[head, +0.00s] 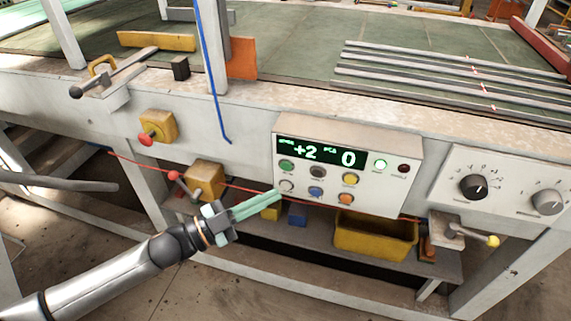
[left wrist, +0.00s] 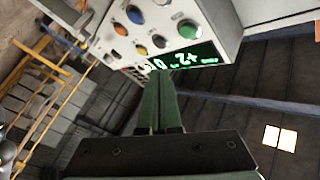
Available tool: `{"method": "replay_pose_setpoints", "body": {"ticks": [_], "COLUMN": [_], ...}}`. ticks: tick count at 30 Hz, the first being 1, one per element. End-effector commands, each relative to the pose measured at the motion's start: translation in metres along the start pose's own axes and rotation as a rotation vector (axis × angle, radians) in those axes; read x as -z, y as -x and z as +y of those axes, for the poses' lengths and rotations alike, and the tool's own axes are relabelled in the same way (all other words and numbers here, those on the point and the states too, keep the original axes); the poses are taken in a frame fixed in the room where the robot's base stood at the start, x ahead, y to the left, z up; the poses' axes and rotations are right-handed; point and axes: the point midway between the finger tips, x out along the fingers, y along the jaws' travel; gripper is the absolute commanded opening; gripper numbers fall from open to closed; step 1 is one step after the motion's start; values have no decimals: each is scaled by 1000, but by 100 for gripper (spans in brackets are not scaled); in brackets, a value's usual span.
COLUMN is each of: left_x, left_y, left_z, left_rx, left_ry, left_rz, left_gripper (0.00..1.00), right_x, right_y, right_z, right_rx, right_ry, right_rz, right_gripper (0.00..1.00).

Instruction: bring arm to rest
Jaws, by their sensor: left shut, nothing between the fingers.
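My left gripper (head: 280,192) is shut and empty, its green fingers together in front of the lower left of the control box (head: 400,195). Its fingers also show in the left wrist view (left wrist: 160,95), pointing toward the box's display (left wrist: 185,58). In the head view the display (head: 320,153) reads "+2" and "0". A green lamp (head: 380,164) is lit beside it. The fingertips are close to the white button (head: 286,186); I cannot tell whether they touch it. My right gripper is not in view.
A yellow bin (head: 375,238) sits on the shelf below the box. Yellow blocks with red knobs (head: 158,126) and a lever with a yellow knob (head: 492,241) stick out from the white machine frame. Metal bars (head: 450,75) lie on the green bed. The floor at lower left is clear.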

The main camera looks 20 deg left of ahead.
Motion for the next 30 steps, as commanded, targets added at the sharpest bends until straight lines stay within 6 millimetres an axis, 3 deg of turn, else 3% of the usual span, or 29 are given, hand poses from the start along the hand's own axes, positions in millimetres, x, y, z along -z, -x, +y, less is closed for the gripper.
{"method": "replay_pose_setpoints", "body": {"ticks": [21,26,30], "left_x": [-2,-24,-58], "left_y": [0,8,41], "left_z": [3,28,74], "left_rx": [11,96,202], "left_ry": [20,171,398], "left_rz": [-16,-170,-439], "left_gripper": [0,0,0], "right_x": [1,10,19], "right_y": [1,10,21], "right_z": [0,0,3], "right_rx": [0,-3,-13], "right_ry": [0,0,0], "right_rz": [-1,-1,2], "right_gripper": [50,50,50]}}
